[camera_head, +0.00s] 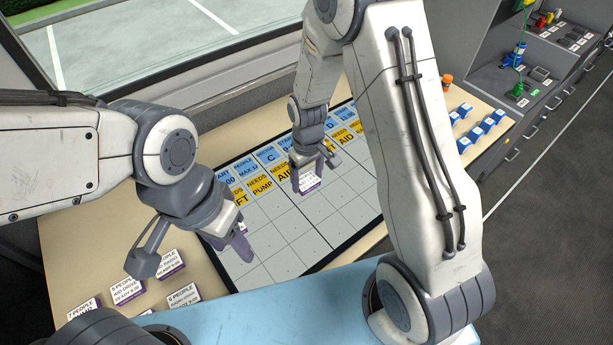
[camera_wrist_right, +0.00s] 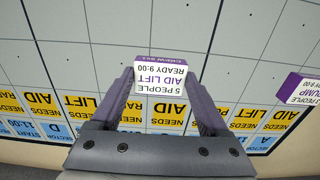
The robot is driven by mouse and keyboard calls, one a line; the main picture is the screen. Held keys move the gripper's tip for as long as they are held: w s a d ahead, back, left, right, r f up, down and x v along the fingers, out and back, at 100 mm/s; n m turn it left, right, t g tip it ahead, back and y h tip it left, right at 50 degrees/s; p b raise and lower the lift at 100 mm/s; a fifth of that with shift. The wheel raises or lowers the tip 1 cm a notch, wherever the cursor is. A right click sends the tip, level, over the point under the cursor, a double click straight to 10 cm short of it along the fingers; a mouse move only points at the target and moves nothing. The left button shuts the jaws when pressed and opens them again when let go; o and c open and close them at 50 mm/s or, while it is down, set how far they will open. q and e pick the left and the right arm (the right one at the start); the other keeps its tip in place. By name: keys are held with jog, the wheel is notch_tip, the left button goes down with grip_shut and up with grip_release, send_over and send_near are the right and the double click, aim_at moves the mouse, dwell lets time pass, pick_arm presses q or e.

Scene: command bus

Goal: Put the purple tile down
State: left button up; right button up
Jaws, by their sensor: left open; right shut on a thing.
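In the right wrist view a purple-edged white tile (camera_wrist_right: 160,82) reading "5 people, aid lift, ready 9:00" sits between the purple fingers of my right gripper (camera_wrist_right: 160,85), which is shut on it over the grey board. I cannot tell whether the tile touches the board. In the head view my right gripper (camera_head: 316,163) is over the board (camera_head: 320,210), just below the yellow cards. A purple-edged tile (camera_head: 308,183) shows beneath it; I cannot tell whether this is the held one. My left gripper (camera_head: 192,255) is open and empty, above the board's left edge.
Another purple-edged tile (camera_wrist_right: 300,88) lies on the board to the right in the wrist view. Several purple-edged tiles (camera_head: 171,263) lie on the wooden table left of the board. Many board cells are bare.

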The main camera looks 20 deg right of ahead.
aim_at(307, 181)
jog(key=o, duration=1.2)
jog(key=shift+f, duration=0.15)
jog(key=shift+o, duration=0.2)
notch_tip(307, 181, up, 12)
jog(key=s+a+r+n, duration=0.1)
jog(key=s+a+r, duration=0.2)
jog(key=s, duration=0.8)
jog(key=s+a+r+n+y, duration=0.1)
jog(key=s+a, duration=0.4)
jog(key=s, duration=0.7)
notch_tip(307, 181, up, 3)
jog(key=shift+a+f+n, duration=0.1)
jog(key=shift+a+n, duration=0.15)
jog(key=shift+n, duration=0.25)
jog(key=shift+w, duration=0.1)
